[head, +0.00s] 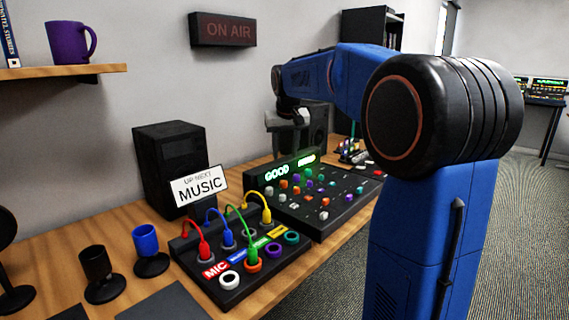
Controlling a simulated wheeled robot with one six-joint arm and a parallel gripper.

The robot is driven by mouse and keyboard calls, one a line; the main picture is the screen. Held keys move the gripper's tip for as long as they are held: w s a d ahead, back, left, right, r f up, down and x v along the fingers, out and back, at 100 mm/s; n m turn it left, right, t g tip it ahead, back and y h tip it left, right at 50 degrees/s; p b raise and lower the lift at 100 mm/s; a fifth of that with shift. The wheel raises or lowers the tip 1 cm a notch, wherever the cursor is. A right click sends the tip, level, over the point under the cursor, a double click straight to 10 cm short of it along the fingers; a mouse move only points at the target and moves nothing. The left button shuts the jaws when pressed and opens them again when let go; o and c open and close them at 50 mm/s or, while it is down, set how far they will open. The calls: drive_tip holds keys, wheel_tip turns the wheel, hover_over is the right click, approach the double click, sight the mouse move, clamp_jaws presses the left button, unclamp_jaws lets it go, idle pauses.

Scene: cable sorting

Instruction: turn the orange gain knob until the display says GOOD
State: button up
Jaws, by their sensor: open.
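The mixer (318,228) stands on the desk with several rows of coloured knobs. Its display (277,173) reads GOOD in green, and a second green text (306,159) beside it is too small to read. Several small orange knobs (296,190) show on the mixer; I cannot tell which is the gain knob. My gripper (285,126) is open and raised above the back of the mixer, apart from the knobs. It looks empty. My blue arm comes in from the right and hides part of the desk behind it.
A patch panel (228,293) with red, blue, yellow and green cables is left of the mixer. A MUSIC sign (199,187) stands behind the panel, near a black speaker (165,150).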

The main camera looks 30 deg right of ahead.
drive_tip(key=v, duration=0.3)
drive_tip(key=shift+s+r, duration=0.1)
drive_tip(key=shift+r, duration=0.1)
drive_tip(key=shift+s, duration=0.1)
idle(0.3)
drive_tip(key=s+a+f+n, duration=0.1)
drive_tip(key=s+a+f, duration=0.15)
drive_tip(key=s, duration=0.45)
drive_tip(key=s+a+f, duration=0.2)
drive_tip(key=s+a, duration=0.1)
drive_tip(key=s, duration=0.4)
drive_tip(key=s+a+f+n, duration=0.1)
drive_tip(key=s+a+f, duration=0.2)
drive_tip(key=s, duration=0.4)
drive_tip(key=s+a+f+n+y, duration=0.1)
drive_tip(key=s+a+f, duration=0.3)
drive_tip(key=s+f, duration=1)
drive_tip(key=s, duration=0.3)
drive_tip(key=shift+s+a+t+y, duration=0.2)
drive_tip(key=shift+s+t+y, duration=0.1)
drive_tip(key=shift+s, duration=0.1)
